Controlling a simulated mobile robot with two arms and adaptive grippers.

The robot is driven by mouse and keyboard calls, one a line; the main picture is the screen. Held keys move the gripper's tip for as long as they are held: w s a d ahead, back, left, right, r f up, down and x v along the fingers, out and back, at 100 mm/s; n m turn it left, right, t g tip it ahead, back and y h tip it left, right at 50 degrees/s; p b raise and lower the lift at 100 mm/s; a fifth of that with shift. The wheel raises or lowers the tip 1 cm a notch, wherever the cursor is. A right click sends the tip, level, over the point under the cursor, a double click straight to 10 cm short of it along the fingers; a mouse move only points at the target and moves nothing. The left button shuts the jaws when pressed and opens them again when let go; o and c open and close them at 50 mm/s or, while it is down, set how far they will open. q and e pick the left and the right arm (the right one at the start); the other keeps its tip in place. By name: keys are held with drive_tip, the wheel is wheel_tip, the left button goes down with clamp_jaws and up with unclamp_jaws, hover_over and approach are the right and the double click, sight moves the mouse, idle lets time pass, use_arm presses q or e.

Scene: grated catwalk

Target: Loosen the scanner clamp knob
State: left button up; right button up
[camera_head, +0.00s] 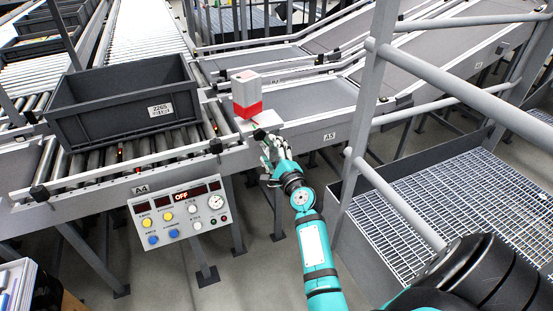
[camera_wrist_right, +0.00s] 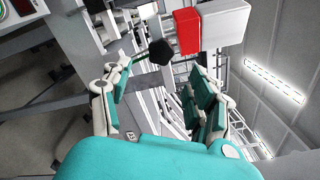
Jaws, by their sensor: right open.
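The scanner (camera_head: 246,95) is a white and red box standing on the edge of the conveyor frame; it shows at the top of the right wrist view (camera_wrist_right: 188,32). A black clamp knob (camera_head: 259,134) sits low on its mount, and in the right wrist view the knob (camera_wrist_right: 162,52) lies just beyond and between the fingertips. My right gripper (camera_head: 273,146) is open and empty, right beside the knob in the head view. Its spread fingers show in the right wrist view (camera_wrist_right: 157,80), with no contact on the knob visible. My left gripper is not in view.
A dark grey tote (camera_head: 120,112) rests on the rollers at left. A control panel (camera_head: 180,212) reading OFF hangs below the conveyor edge. Grey railings (camera_head: 372,100) rise to the right of my right arm, beside a grated catwalk (camera_head: 450,205).

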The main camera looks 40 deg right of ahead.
drive_tip(key=v, duration=0.4)
idle(0.4)
drive_tip(key=s+a+f+n+g+y, duration=0.2)
drive_tip(key=a+f+n, duration=0.25)
drive_tip(key=f, duration=0.65)
drive_tip(key=s+a+f+n+g+y, duration=0.1)
drive_tip(key=a+f+n+g+y, duration=0.25)
drive_tip(key=f, duration=0.75)
drive_tip(key=s+a+f+n+g, duration=0.25)
drive_tip(key=s+f+n, duration=0.2)
drive_tip(key=f, duration=0.35)
drive_tip(key=s+a+f+n+g, duration=0.1)
drive_tip(key=s+a+f+n, duration=0.25)
drive_tip(key=s+f, duration=0.3)
drive_tip(key=s+a+f+n+g, duration=0.1)
drive_tip(key=s+f+n+g, duration=0.2)
drive_tip(key=s, duration=1.4)
drive_tip(key=s+a+f+n+g+h, duration=0.1)
drive_tip(key=s+f+n+g, duration=0.3)
drive_tip(key=s+f+n, duration=0.6)
drive_tip(key=s+f, duration=0.4)
drive_tip(key=s, duration=0.4)
drive_tip(key=shift+a+f, duration=0.4)
